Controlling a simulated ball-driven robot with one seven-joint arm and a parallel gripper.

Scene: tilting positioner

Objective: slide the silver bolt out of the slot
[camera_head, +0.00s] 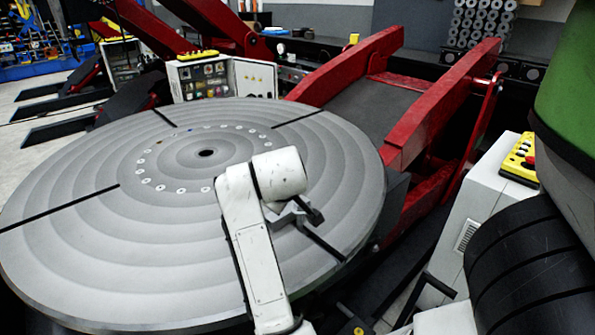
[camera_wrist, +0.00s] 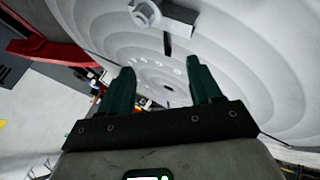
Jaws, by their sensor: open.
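The silver bolt (camera_wrist: 145,13) shows at the top edge of the wrist view, partly cut off, with a hex-shaped end and a flat pale piece beside it. It sits at a dark slot (camera_wrist: 167,43) in the round grey turntable (camera_wrist: 252,62). My gripper (camera_wrist: 160,70) is open, its two dark green fingers apart with nothing between them. The bolt lies above the fingertips in that picture, clear of them. In the head view my white wrist is over the right part of the turntable (camera_head: 75,255), and I cannot clearly tell the bolt from the gripper parts there.
Red tilting arms (camera_head: 440,110) rise behind the turntable at right. A white cabinet (camera_head: 490,225) with a yellow control box (camera_head: 519,160) stands at far right. An open control cabinet (camera_head: 205,80) stands behind. The turntable's left part is clear, with several dark slots and small holes.

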